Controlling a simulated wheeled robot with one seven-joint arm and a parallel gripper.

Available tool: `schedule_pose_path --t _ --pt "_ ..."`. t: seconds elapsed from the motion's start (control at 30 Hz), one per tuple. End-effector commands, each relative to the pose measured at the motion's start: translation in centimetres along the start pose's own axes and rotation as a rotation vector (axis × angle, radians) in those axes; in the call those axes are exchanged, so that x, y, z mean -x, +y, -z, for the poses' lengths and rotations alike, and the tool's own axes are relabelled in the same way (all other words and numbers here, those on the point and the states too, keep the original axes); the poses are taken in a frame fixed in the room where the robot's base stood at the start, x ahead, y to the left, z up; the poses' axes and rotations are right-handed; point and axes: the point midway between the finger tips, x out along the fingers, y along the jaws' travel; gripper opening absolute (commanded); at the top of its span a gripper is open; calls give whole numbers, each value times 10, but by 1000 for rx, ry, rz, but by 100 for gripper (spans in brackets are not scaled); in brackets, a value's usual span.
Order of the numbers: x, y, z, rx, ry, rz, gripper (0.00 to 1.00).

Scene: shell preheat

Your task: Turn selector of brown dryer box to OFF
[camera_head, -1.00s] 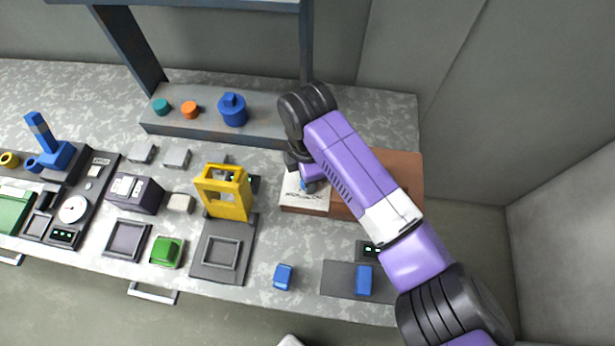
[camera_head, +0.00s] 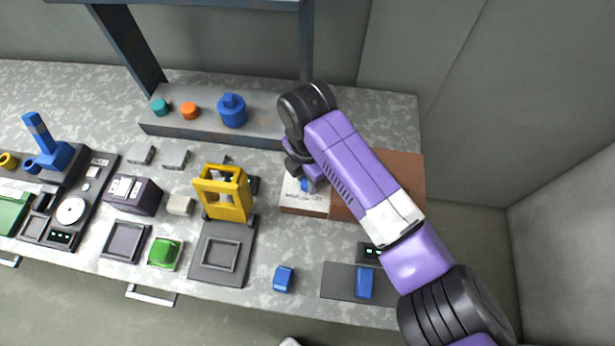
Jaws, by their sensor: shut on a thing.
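The brown dryer box (camera_head: 405,171) stands at the back right of the bench, partly covered by my purple arm. A white label panel (camera_head: 305,202) with dark lettering, too small to read, lies on its left part. A small blue piece, the selector (camera_head: 304,185), shows on this panel. My gripper (camera_head: 303,178) points down at the selector and is shut on it. The fingertips are mostly hidden by my wrist, and the selector's exact pointing direction cannot be told.
A yellow frame (camera_head: 223,193) stands left of the box. A grey shelf (camera_head: 270,130) with a blue pot (camera_head: 232,111) runs behind. Two blue blocks (camera_head: 283,278) (camera_head: 364,283) lie at the front.

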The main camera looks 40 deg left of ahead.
Motion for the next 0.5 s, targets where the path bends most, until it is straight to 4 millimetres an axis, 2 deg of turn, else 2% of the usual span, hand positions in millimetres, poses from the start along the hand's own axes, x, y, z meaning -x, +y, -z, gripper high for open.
schedule_pose_path --t 0.1,0.13,0.23,0.5 --pt "2 1 1 3 1 -3 0" --pt "2 1 1 3 1 -3 34" --pt "1 1 1 3 1 -2 52" --pt "1 0 0 1 0 -1 52"
